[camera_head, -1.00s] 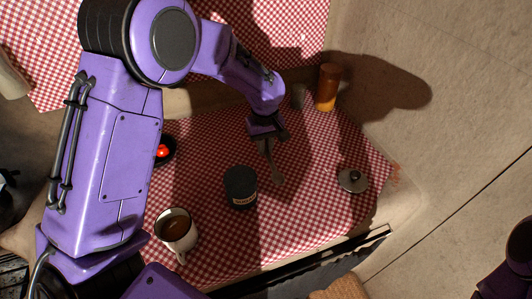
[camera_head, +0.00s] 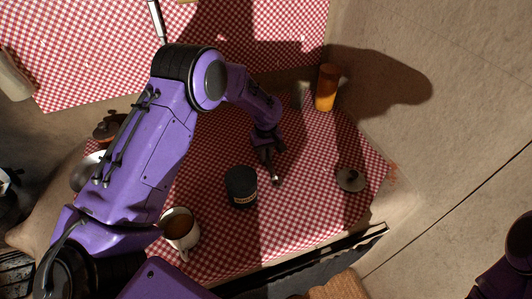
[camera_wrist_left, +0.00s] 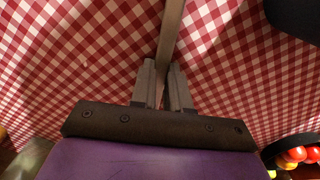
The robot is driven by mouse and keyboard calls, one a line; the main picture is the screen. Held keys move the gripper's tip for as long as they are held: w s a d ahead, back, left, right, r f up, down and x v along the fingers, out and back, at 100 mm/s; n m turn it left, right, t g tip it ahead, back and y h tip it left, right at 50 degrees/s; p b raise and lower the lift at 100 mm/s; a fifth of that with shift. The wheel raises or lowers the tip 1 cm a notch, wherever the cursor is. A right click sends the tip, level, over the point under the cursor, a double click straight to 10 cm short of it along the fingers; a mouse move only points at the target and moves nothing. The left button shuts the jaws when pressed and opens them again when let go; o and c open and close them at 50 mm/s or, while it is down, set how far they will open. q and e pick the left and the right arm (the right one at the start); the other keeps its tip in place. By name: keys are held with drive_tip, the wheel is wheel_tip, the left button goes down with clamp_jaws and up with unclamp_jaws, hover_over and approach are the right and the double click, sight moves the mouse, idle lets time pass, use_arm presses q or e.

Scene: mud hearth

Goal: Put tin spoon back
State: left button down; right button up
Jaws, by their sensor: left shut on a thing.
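The tin spoon (camera_head: 275,179) is in my left gripper (camera_head: 266,156), over the checked cloth right of the dark jar. In the head view it looks short and steeply turned, with its lower end near the cloth. In the left wrist view its flat grey handle (camera_wrist_left: 171,32) runs up from between the closed fingers of the left gripper (camera_wrist_left: 163,82). Whether the spoon touches the cloth I cannot tell. My right gripper is out of the picture; only part of my right arm shows at the lower right.
The dark jar (camera_head: 241,188) stands close left of the spoon. A mug of brown liquid (camera_head: 180,229) is nearer, and a round lid (camera_head: 350,179) lies to the right. An orange bottle (camera_head: 327,87) and a grey cup (camera_head: 302,94) stand behind. Cloth between spoon and lid is clear.

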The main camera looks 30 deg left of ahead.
use_arm(q)
drive_tip(key=c, duration=1.1)
unclamp_jaws()
wheel_tip(320, 180, up, 12)
drive_tip(key=b, duration=0.2)
drive_tip(key=shift+r, duration=0.15)
